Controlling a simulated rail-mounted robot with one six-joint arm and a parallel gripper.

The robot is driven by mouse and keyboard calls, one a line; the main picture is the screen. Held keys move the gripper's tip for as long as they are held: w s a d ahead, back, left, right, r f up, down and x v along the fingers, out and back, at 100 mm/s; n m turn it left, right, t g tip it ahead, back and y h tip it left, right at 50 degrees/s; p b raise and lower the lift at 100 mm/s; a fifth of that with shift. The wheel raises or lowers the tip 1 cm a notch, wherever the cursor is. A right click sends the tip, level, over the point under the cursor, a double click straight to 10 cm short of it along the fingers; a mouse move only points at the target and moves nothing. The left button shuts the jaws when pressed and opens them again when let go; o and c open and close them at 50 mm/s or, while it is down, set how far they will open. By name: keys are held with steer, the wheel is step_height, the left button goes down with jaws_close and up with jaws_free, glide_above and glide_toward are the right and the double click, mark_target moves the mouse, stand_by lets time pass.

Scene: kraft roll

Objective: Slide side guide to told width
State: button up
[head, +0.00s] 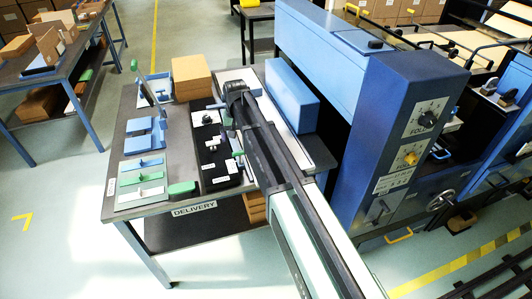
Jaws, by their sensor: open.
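My gripper (230,132) hangs below the dark wrist at the far end of my arm, over the right part of the delivery table. It is open, small in view and partly hidden by my arm. Below and left of it, a black strip (213,175) carries several small dark and silver fittings. One dark knob (207,118) stands on the strip, left of the gripper. I cannot tell which fitting is the side guide, or whether the gripper touches one.
The delivery table (180,150) also holds a cardboard box (192,76), a blue box (291,95), blue fixtures (145,135), flat green and grey plates (140,178) and a green block (182,188). A tall blue machine (392,140) with dials stands to the right.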

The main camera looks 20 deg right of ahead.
mark_target(240, 155)
steer(key=shift+a+f, duration=0.25)
steer(key=shift+f, duration=0.05)
step_height(240, 155, down, 10)
steer(key=b, duration=1.1)
steer(key=shift+f, duration=0.25)
steer(key=shift+r, duration=0.15)
